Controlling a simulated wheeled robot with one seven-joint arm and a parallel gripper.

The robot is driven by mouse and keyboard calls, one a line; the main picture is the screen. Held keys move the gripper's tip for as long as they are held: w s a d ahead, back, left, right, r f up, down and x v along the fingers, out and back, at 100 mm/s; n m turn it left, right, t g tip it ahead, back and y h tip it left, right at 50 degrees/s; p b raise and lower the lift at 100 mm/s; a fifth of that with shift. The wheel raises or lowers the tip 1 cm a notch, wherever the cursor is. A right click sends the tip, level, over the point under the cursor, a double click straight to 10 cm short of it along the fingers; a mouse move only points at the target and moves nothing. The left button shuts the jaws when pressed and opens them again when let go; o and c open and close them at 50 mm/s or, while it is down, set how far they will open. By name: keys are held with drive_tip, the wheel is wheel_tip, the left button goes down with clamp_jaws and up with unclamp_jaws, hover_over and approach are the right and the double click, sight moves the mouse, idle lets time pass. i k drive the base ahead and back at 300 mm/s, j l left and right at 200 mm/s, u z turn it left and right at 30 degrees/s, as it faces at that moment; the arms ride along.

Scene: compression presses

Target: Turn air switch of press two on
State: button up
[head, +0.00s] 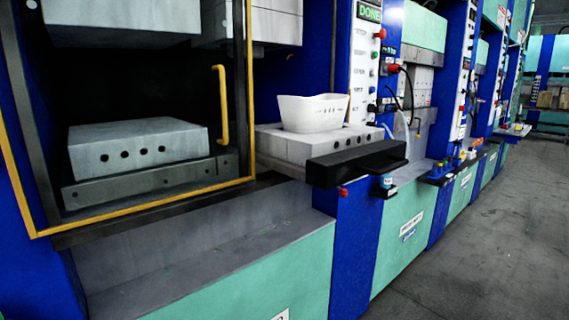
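A row of blue and green presses runs from the near left to the far right in the head view. The nearest press has a yellow-framed door (140,207) with a yellow handle (221,105). Beside it stands a white control panel (362,85) with a green "DONE" display (369,12), a red knob (380,34) and several small buttons. Further panels, such as one at the right (463,85), show along the row. I cannot tell which press is press two or which control is the air switch; the labels are too small to read. My gripper is not in view.
A white tub (313,112) stands on a grey block (310,146) in the press opening. A black box (357,163) juts out in front, with a red button (343,192) below. Cables hang beyond the panel. Grey floor (500,230) at the right is clear.

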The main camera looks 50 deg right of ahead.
sight(373, 108)
drive_tip(key=z, duration=1.5)
